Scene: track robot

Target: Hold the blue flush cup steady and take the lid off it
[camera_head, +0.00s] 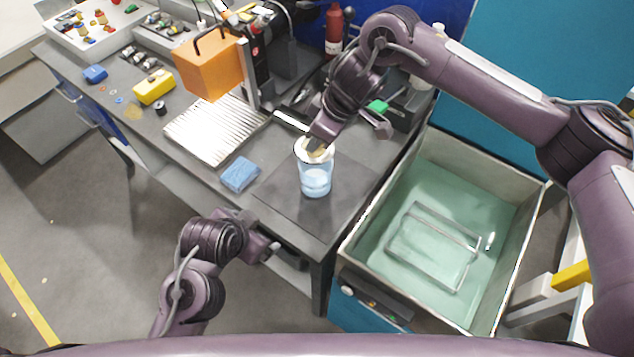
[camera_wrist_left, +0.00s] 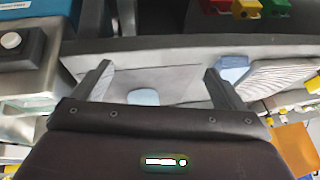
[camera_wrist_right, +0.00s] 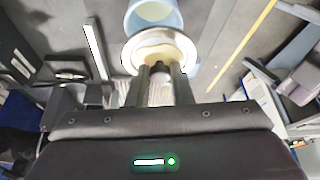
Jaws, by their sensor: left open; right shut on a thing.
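The blue flush cup (camera_head: 316,184) stands upright on a dark mat at the table's front right. Its pale lid (camera_head: 302,149) is at the cup's top; I cannot tell if it still touches the rim. My right gripper (camera_head: 318,143) comes from above and is shut on the lid's tan knob. In the right wrist view the round white lid (camera_wrist_right: 178,46) lies at the fingertips (camera_wrist_right: 161,72), with the cup (camera_wrist_right: 153,14) partly hidden behind it. My left gripper (camera_head: 270,247) is open and empty, off the table's front edge. Part of the cup (camera_wrist_left: 143,97) shows between its fingers.
A blue block (camera_head: 240,174) lies left of the cup, near a ribbed metal plate (camera_head: 213,130). An orange box (camera_head: 209,66) and a yellow box (camera_head: 154,87) are farther back. An open tank (camera_head: 450,215) with a wire rack stands right of the table.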

